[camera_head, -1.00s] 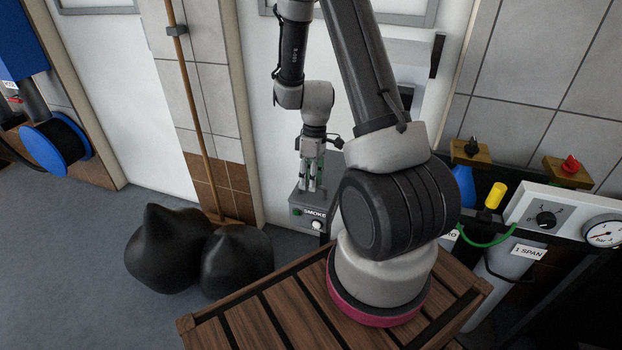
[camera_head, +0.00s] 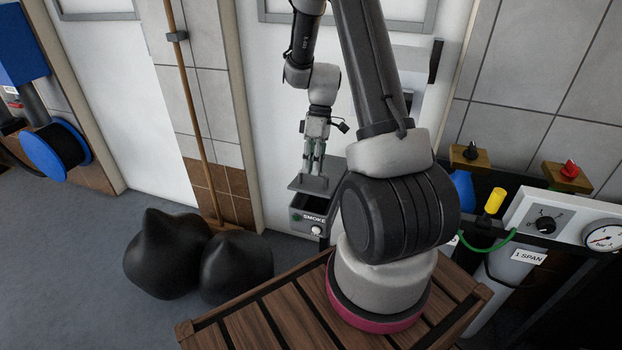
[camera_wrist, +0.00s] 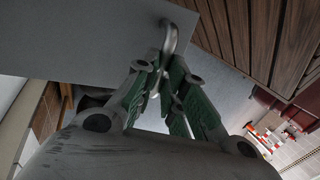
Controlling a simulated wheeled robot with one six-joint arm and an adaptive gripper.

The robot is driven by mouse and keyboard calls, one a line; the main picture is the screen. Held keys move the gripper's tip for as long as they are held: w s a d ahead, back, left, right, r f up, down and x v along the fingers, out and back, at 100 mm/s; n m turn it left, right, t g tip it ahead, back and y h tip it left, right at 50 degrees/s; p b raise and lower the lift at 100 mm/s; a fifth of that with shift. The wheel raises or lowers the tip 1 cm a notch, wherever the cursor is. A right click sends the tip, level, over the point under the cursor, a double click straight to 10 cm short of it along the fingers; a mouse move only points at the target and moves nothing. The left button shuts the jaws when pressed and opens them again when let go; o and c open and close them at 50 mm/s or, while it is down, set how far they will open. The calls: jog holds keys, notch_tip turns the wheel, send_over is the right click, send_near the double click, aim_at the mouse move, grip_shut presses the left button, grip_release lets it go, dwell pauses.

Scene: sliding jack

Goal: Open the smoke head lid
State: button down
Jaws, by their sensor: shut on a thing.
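The smoke head (camera_head: 312,220) is a grey box labelled SMOKE, with a green button and a white knob on its front. Its flat grey lid (camera_head: 300,184) is raised clear of the box, and the dark inside of the box shows below it. My gripper (camera_head: 313,173) is above the box, shut on the lid's handle. In the wrist view the fingers of my gripper (camera_wrist: 170,90) close around the curved metal handle (camera_wrist: 172,38), and the lid (camera_wrist: 80,40) fills the upper left. Part of the box's right side is hidden behind my arm.
A wooden slatted platform (camera_head: 270,330) is under my arm base. Two black bags (camera_head: 170,255) lie on the floor to the left, by a broom pole (camera_head: 190,110). A gauge panel (camera_head: 560,215) and a cylinder labelled 1 SPAN (camera_head: 510,275) stand to the right.

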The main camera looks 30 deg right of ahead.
jog(key=w+d+r+g+y, duration=0.2)
jog(key=w+d+r, duration=0.1)
jog(key=r, duration=0.3)
jog(key=shift+d+r+y, duration=0.3)
jog(key=shift+d+y, duration=0.1)
jog(key=shift+d, duration=0.1)
jog(key=c, duration=1.5)
grip_release()
